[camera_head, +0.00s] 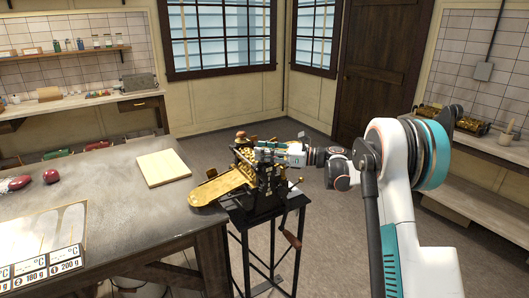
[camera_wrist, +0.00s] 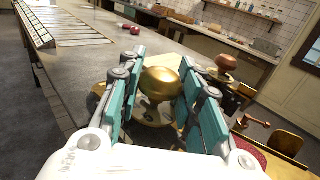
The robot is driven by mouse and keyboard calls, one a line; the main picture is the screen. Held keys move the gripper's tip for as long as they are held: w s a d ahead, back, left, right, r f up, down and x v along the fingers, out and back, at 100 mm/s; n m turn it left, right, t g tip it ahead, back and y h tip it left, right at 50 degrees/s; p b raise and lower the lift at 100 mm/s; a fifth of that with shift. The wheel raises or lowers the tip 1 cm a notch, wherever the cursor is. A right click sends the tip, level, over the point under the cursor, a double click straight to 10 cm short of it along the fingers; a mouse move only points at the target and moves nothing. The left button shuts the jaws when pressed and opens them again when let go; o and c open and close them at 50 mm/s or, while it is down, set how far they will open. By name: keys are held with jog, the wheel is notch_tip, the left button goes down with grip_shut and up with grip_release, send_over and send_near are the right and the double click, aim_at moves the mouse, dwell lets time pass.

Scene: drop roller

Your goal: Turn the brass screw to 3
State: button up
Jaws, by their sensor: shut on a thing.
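The drop roller machine (camera_head: 268,190), black and brass, stands on a dark metal stand (camera_head: 244,245). My gripper (camera_head: 262,147) reaches in from the right to the top of the machine. In the wrist view my gripper (camera_wrist: 160,76) has its teal fingers on both sides of the round brass screw (camera_wrist: 162,82) and is shut on it. A brass dial (camera_wrist: 150,132) with dark marks shows below the screw. The fingers and the screw's head hide part of the dial, so its reading is not clear. The screw itself is hidden in the head view.
A brass tray (camera_head: 218,187) sticks out left from the machine, beside the grey table (camera_head: 115,200). A pale board (camera_head: 162,167) and red items (camera_head: 50,176) lie on the table. A wooden-handled crank (camera_head: 291,240) hangs at the machine's front. Floor is clear behind the stand.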

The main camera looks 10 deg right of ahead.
dwell(0.3)
jog(key=o, duration=1.1)
jog(key=v, duration=1.2)
jog(key=shift+w, duration=0.1)
